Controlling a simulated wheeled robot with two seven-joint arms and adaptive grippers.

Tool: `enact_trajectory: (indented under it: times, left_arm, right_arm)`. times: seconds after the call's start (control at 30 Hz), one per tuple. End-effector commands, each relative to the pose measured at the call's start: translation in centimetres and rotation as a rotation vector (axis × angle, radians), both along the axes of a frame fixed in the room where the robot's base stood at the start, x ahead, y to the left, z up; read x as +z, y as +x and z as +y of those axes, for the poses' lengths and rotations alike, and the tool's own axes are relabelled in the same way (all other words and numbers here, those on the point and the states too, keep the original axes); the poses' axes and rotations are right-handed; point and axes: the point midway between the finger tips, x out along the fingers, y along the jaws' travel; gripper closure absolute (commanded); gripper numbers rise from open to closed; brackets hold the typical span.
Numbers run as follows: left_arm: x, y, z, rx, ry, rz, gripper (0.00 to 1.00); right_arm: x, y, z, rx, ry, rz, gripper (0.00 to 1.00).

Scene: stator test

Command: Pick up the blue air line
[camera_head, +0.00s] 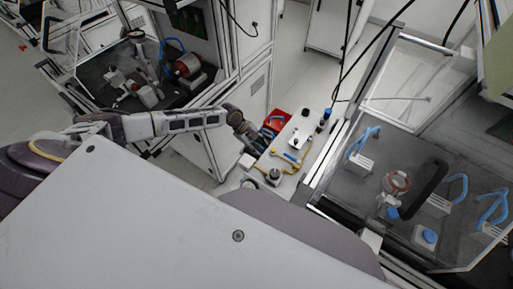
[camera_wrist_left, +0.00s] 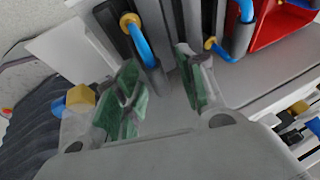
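A blue air line with a yellow end fitting shows at the top of the left wrist view (camera_wrist_left: 142,45), beside a dark grey holder. A second blue line (camera_wrist_left: 245,12), also beside a yellow fitting, is further right. My left gripper (camera_wrist_left: 157,62) is open, its two green-padded fingers spread. The first blue line appears near the gap between the fingertips; I see no grip on it, and cannot tell the depth between them. In the head view my left gripper (camera_head: 253,142) is over the small table by the red bin, with its fingers too small to make out. My right gripper is not in view.
The red bin (camera_wrist_left: 282,22) stands at the upper right of the wrist view. The small white table (camera_head: 292,165) carries yellow and blue items. An enclosed bench with blue handles (camera_head: 340,185) is at right, and another station (camera_head: 120,85) at upper left.

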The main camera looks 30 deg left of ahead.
Motion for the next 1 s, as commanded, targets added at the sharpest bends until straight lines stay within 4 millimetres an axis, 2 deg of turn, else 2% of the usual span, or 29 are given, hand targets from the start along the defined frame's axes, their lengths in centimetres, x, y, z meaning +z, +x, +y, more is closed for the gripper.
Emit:
enact_trajectory:
  times: [0.1, 0.4, 0.77, 1.0]
  left_arm:
    - [0.0, 0.0, 0.0, 0.0, 0.0, 0.0, 0.62]
    - [0.0, 0.0, 0.0, 0.0, 0.0, 0.0, 1.0]
    - [0.1, 0.0, 0.0, 0.0, 0.0, 0.0, 1.0]
    - [1.5, 0.0, 0.0, -0.001, 0.0, -0.001, 1.0]
  right_arm:
    - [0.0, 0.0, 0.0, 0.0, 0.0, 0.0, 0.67]
    - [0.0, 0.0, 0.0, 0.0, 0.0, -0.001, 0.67]
    - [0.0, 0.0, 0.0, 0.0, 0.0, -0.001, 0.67]
    - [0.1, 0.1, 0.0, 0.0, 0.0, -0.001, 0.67]
